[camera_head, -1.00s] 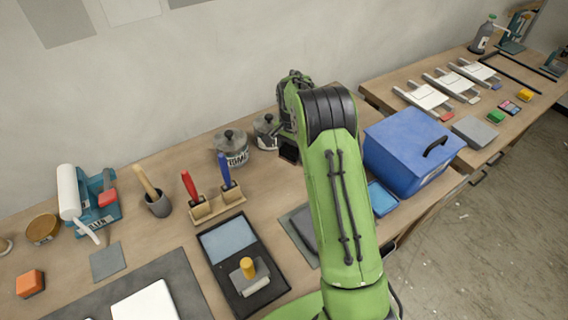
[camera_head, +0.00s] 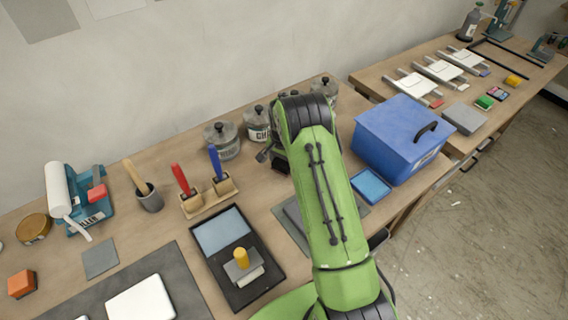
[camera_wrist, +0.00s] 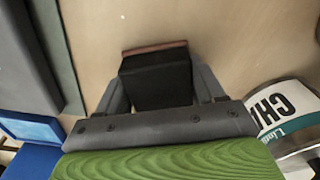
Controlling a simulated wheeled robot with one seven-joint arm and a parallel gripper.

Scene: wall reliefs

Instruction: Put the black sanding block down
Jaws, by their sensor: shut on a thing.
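The black sanding block (camera_wrist: 155,82) is between the two fingers of my gripper (camera_wrist: 160,85) in the wrist view. The gripper is shut on it. A thin reddish-brown layer shows along the block's far edge. Bare wooden benchtop lies beyond the block; I cannot tell whether the block touches it. In the head view my gripper (camera_head: 279,164) is low over the bench (camera_head: 262,188), in front of the lidded jars, and partly hidden by my green arm. The block is hard to make out there.
A lidded jar (camera_wrist: 285,110) stands close on the right in the wrist view. In the head view, jars (camera_head: 222,140) stand behind my gripper, a blue box (camera_head: 400,140) to its right, and a tool holder (camera_head: 207,196) to its left. Some bare wood lies between.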

